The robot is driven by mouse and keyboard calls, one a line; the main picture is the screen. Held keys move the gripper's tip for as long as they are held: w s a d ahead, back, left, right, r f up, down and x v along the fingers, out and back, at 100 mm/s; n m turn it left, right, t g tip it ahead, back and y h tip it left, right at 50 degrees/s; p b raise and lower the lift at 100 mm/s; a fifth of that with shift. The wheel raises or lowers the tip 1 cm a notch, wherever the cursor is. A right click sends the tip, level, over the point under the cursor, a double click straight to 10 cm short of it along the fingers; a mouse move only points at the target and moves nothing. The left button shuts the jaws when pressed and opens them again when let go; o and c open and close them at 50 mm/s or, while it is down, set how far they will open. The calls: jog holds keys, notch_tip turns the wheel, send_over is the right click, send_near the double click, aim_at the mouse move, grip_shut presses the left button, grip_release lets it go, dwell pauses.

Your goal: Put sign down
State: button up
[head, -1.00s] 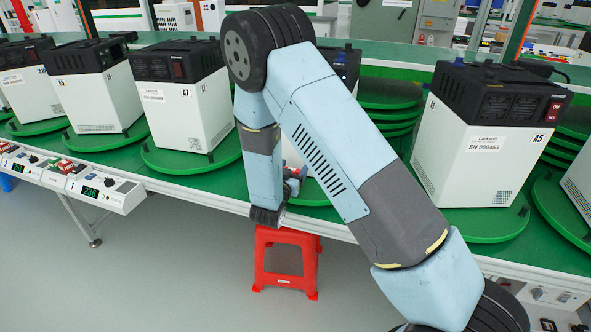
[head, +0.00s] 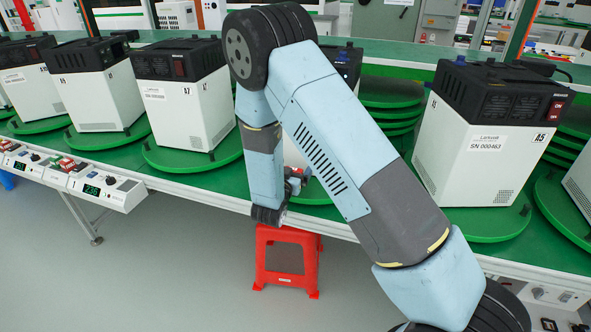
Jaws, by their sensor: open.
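My gripper (head: 294,182) is small in the head view, just beyond my wrist at the front edge of the green line. It is open, but its fingertips are partly hidden by my forearm. No sign can be made out; my arm covers the space in front of the gripper. Behind the arm stands a white and black machine (head: 348,62), mostly hidden, on a green turntable (head: 311,192). A small red patch shows close to the gripper, too small to identify.
White machines with black tops stand on green turntables at left (head: 183,100) and right (head: 480,140). A red stool (head: 287,262) stands on the floor below the gripper. Control boxes (head: 105,188) line the front edge at left. Stacked green discs (head: 392,100) sit behind my arm.

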jog(key=v, duration=1.2)
jog(key=w+d+r+g+y, duration=0.35)
jog(key=w+r+y, duration=0.2)
jog(key=r, duration=0.45)
jog(key=s+d+r+n+g+y, duration=0.1)
jog(key=d+r+y, duration=0.1)
jog(key=r, duration=0.4)
jog(key=s+d+r+g+y, duration=0.1)
jog(key=s+d+r+g, duration=0.1)
jog(key=r, duration=0.4)
jog(key=s+d+r+n+g+h, duration=0.1)
jog(key=s+d+r, duration=0.3)
jog(key=s+d, duration=0.5)
jog(key=s+d+r+n+g+h, duration=0.1)
jog(key=s+d+r+g, duration=0.3)
jog(key=s+d, duration=0.5)
jog(key=s+r+n, duration=0.1)
jog(key=s, duration=0.7)
jog(key=shift+s+d, duration=0.25)
jog(key=shift+d, duration=0.1)
